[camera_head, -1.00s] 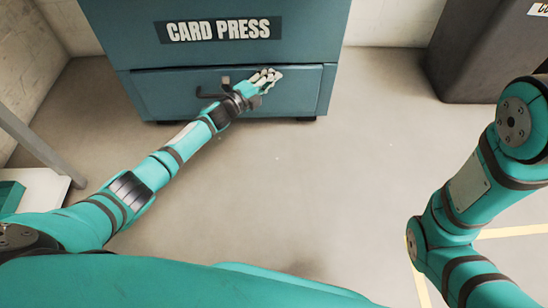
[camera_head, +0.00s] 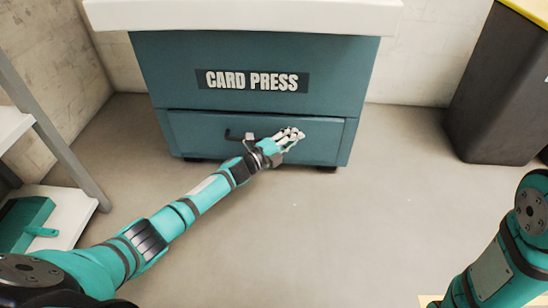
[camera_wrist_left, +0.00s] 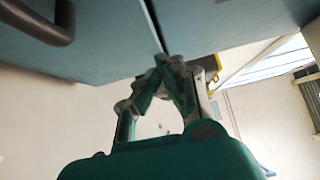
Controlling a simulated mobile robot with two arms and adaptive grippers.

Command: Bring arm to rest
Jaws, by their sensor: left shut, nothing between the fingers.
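My left gripper (camera_head: 292,136) is in front of the teal drawer (camera_head: 325,138) of the card press cabinet (camera_head: 345,75), just right of the dark drawer handle (camera_head: 236,137). Its fingers are together and empty. In the left wrist view the fingertips (camera_wrist_left: 172,62) meet near the drawer's edge, and the handle (camera_wrist_left: 45,22) shows at top left, apart from the fingers. Whether the fingers touch the drawer front I cannot tell. The drawer looks closed. My right arm comes in at lower right in the head view, its gripper out of frame.
The cabinet has a white top (camera_head: 240,16). A dark bin (camera_head: 500,90) with a yellow rim stands at right. A shelf with a white lower board (camera_head: 75,215) and a teal item (camera_head: 25,222) is at left. The floor (camera_head: 330,230) in the middle is clear.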

